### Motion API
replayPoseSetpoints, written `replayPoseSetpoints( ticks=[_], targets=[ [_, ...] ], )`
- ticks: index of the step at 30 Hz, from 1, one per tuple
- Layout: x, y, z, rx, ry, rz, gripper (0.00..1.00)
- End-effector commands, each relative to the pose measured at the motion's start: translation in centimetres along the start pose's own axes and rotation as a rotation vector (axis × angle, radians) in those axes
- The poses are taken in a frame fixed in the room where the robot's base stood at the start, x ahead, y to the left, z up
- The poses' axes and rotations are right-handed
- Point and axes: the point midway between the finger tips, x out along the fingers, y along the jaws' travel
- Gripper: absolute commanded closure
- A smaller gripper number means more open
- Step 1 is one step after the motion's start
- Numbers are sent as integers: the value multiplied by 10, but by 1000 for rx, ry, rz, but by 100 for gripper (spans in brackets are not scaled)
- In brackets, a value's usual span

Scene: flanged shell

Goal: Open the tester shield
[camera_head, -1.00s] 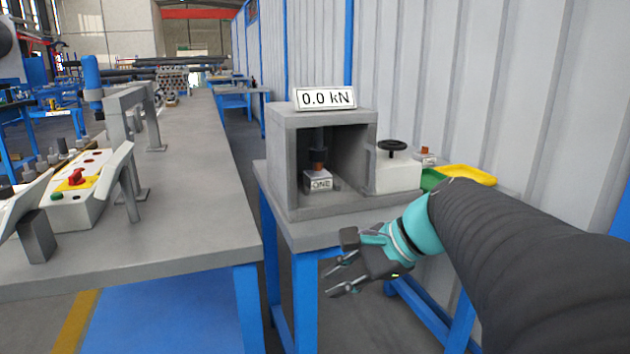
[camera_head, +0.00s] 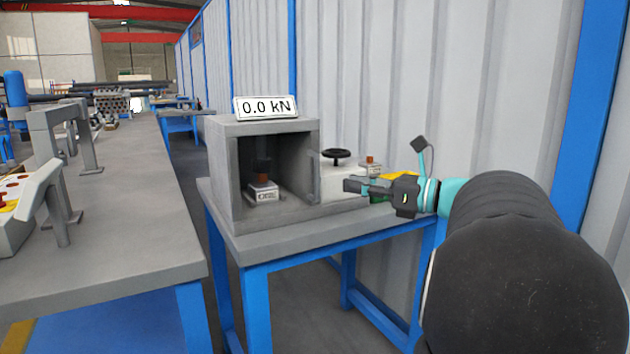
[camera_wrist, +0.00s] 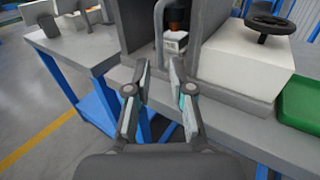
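The tester (camera_head: 225,185) is a grey box on a blue-legged table, with a 0.0 kN display (camera_head: 265,107) on top. Its front looks see-through, and a clear shield there is hard to make out. In the wrist view a grey upright bar with a bent top (camera_wrist: 158,35), like a handle, stands in front of the tester's opening (camera_wrist: 134,25). My gripper (camera_wrist: 160,68) is open, its two fingers apart on either side of the bar's line. Whether they touch it I cannot tell. In the head view my gripper (camera_head: 350,186) is at the tester's right, before the white block.
A white block (camera_head: 340,180) with a black handwheel (camera_head: 336,155) adjoins the tester. A green bin (camera_wrist: 300,112) and a yellow tray (camera_head: 398,176) lie to the right. A labelled block (camera_head: 263,192) sits inside the tester. A long grey bench (camera_head: 130,215) is on the left.

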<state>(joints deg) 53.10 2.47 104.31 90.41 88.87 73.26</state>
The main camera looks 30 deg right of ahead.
Motion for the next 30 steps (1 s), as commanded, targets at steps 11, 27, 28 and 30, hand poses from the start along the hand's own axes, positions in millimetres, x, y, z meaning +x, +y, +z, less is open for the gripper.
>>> replayPoseSetpoints(
  ticks=[11, 27, 28, 30],
  targets=[
    [68, 1, -1, 0, 0, 3, 78],
    [92, 0, 0, -1, 1, 0, 78],
    [92, 0, 0, -1, 1, 0, 78],
    [92, 0, 0, -1, 1, 0, 93]
  ],
)
